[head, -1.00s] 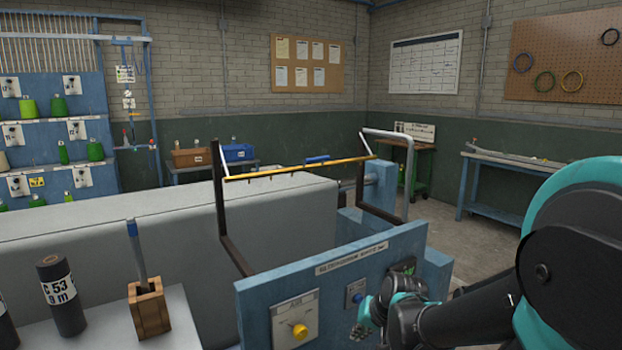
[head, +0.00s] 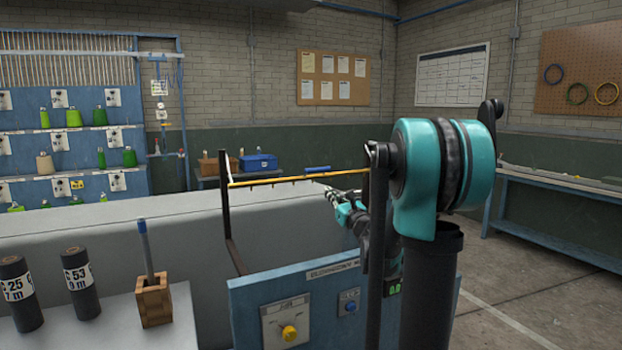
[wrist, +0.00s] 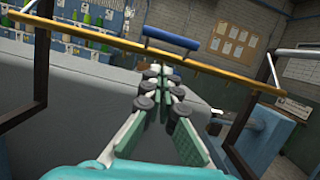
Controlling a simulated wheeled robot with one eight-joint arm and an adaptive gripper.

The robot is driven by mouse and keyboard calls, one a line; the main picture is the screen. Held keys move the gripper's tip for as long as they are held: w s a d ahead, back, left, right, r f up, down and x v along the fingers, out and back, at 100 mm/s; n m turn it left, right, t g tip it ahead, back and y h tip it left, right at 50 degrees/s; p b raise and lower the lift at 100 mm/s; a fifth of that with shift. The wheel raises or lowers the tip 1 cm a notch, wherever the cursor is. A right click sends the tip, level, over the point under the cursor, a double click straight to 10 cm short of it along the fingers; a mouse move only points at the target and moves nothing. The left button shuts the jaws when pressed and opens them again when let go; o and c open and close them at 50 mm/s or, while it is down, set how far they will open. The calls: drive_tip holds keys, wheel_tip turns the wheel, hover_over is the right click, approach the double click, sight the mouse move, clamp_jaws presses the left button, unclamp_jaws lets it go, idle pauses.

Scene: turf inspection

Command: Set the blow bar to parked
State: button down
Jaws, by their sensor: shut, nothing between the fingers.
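The blow bar (head: 270,180) is a thin yellow bar on dark side arms, raised above the grey turf bed (head: 190,229). Its blue grip (head: 317,169) lies along the bar's far side near the middle. In the wrist view the bar (wrist: 95,31) crosses the top, with the blue grip (wrist: 172,39) just beyond my fingertips. My gripper (head: 330,192) is shut and empty, apart from the grip and pointing towards it. It also shows in the wrist view (wrist: 163,72). My arm hides the bar's right end in the head view.
A blue panel (head: 250,309) with a yellow knob (head: 289,332) stands in front. A wooden block (head: 153,302) holding a blue-tipped rod and dark rolls (head: 80,284) stand on the near-left table. A blue bench (head: 560,232) stands at right, with open floor before it.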

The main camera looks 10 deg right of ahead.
sight(321, 169)
drive_tip(key=shift+m+h, duration=0.3)
drive_tip(key=shift+m, duration=0.3)
drive_tip(key=x, duration=0.7)
drive_tip(key=d+x, duration=0.1)
drive_tip(key=x, duration=0.2)
drive_tip(key=shift+w+a+r, duration=0.1)
drive_tip(key=shift+w+r, duration=0.2)
drive_tip(key=shift+r, duration=0.05)
drive_tip(key=shift+s+r+g+h, duration=0.15)
drive_tip(key=shift+s+r+g, duration=0.15)
drive_tip(key=shift+r, duration=0.25)
drive_tip(key=shift+s+r+g+h, duration=0.1)
drive_tip(key=shift+s+r+g, duration=0.1)
drive_tip(key=shift+r+g, duration=0.3)
drive_tip(key=shift+s+r+g+h, duration=0.15)
drive_tip(key=shift+s+r+g, duration=0.15)
drive_tip(key=shift+r, duration=0.3)
drive_tip(key=r, duration=0.4)
drive_tip(key=shift+s+d+r, duration=0.1)
drive_tip(key=shift+s+d, duration=0.15)
drive_tip(key=shift+d, duration=0.15)
